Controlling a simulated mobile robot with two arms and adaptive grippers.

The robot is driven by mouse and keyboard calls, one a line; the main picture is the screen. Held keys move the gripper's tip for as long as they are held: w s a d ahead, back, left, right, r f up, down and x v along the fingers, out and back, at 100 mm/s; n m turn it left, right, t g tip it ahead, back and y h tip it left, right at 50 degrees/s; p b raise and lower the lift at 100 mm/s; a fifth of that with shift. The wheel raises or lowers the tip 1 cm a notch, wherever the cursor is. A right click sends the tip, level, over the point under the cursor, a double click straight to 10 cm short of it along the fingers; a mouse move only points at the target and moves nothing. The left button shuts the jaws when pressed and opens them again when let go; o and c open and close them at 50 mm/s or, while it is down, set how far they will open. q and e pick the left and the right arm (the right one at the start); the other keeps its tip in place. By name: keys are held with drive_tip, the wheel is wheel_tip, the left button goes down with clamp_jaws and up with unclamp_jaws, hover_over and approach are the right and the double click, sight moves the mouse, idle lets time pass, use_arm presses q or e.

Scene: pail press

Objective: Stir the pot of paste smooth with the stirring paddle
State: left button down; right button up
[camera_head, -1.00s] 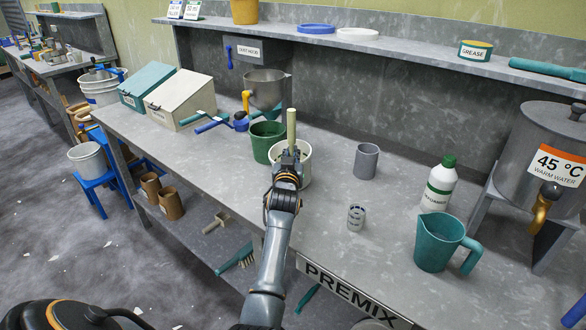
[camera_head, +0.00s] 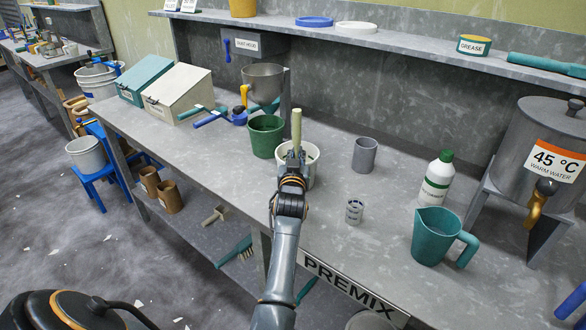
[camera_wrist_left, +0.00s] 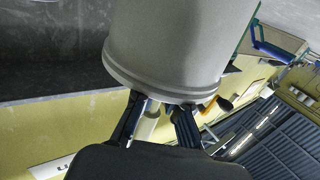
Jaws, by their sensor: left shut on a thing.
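The pot of paste (camera_head: 313,169) is a pale grey-white pail on the bench, just right of a green pail. My left gripper (camera_head: 293,158) is in front of its near rim in the head view, shut on the stirring paddle, whose pale handle (camera_head: 297,124) stands nearly upright above the fingers. The paddle's lower end and the paste are hidden by the gripper and pot wall. In the left wrist view the pot (camera_wrist_left: 180,45) looms large, with the gripper fingers (camera_wrist_left: 158,118) at its rim and a pale piece of handle between them. My right gripper is out of view.
The green pail (camera_head: 266,137) stands close at the left, a metal hopper (camera_head: 262,82) behind it. To the right are a grey cup (camera_head: 364,155), a small clear beaker (camera_head: 354,211), a teal jug (camera_head: 437,236) and a white bottle (camera_head: 437,182).

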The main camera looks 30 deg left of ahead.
use_arm(q)
drive_tip(key=w+r+p, duration=0.3)
drive_tip(key=r+p, duration=0.7)
drive_tip(key=r, duration=0.4)
drive_tip(key=shift+w+r, duration=0.2)
drive_tip(key=shift+r, duration=0.05)
idle(0.5)
idle(0.4)
